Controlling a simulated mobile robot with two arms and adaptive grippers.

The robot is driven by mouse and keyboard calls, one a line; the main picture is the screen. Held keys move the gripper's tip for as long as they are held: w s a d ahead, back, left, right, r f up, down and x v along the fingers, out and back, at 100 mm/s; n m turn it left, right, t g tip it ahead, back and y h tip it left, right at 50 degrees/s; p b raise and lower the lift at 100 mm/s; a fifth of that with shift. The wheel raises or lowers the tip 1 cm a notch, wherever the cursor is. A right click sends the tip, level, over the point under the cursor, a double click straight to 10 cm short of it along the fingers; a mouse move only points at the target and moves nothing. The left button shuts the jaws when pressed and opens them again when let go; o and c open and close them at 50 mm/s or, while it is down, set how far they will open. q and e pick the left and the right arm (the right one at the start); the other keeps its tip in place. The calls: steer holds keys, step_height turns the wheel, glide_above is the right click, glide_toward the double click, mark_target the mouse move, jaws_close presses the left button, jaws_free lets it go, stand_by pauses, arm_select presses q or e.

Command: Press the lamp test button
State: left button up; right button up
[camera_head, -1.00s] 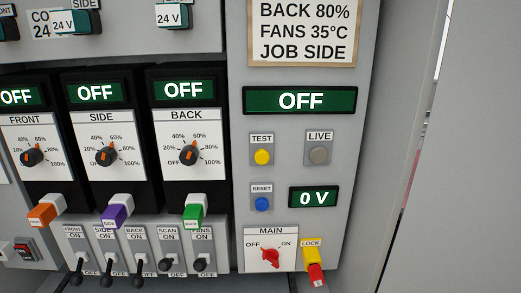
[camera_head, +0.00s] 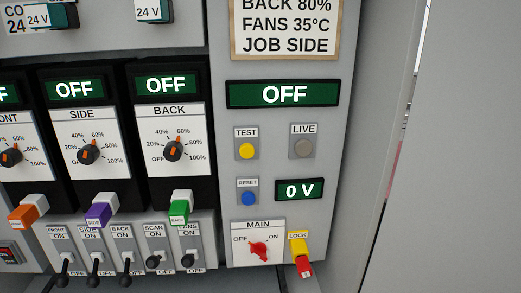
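The yellow test button (camera_head: 247,151) sits under a TEST label on the right part of the grey panel (camera_head: 228,215). Nothing covers it. Beside it on the right is a grey LIVE lamp (camera_head: 303,148), which looks unlit. The green display (camera_head: 283,94) above them reads OFF. Neither of my grippers shows in the head view.
The red main switch (camera_head: 259,250) and yellow-red lock (camera_head: 301,257) are lower. Dials and several toggle switches (camera_head: 95,268) fill the left. A plain grey surface (camera_head: 455,150) is on the right.

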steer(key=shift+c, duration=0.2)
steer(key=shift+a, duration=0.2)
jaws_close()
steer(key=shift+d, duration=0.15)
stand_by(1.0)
